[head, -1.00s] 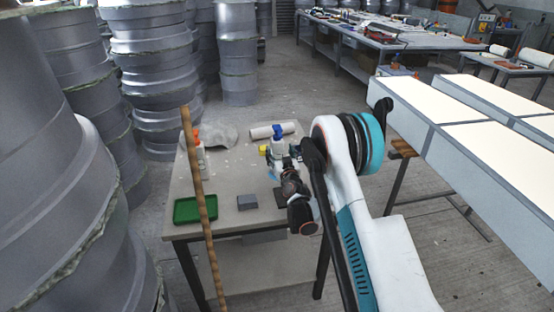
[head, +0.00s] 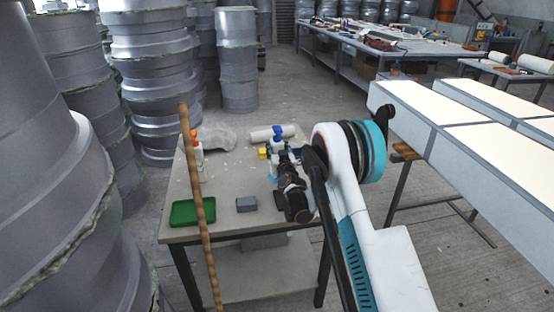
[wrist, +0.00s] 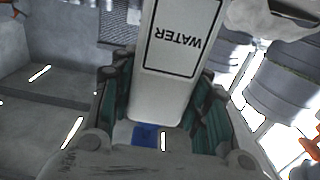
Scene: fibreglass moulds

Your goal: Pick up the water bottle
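The water bottle (head: 275,146) is white with a blue cap and stands at the back right of the small table (head: 222,185). In the wrist view the bottle (wrist: 165,88) fills the space between the teal-padded fingers, and its WATER label reads upside down. My gripper (head: 281,156) is at the bottle, and its fingers (wrist: 163,105) lie along both sides, apparently in contact. The gripper and arm hide the lower part of the bottle in the head view, so I cannot tell whether its base touches the table.
A wooden pole (head: 197,205) stands in front of the table. A green tray (head: 184,213), a grey block (head: 246,204), an orange-capped bottle (head: 197,152), a yellow item (head: 262,153) and a white roll (head: 272,133) are on it. Stacked grey moulds (head: 150,75) stand at the left.

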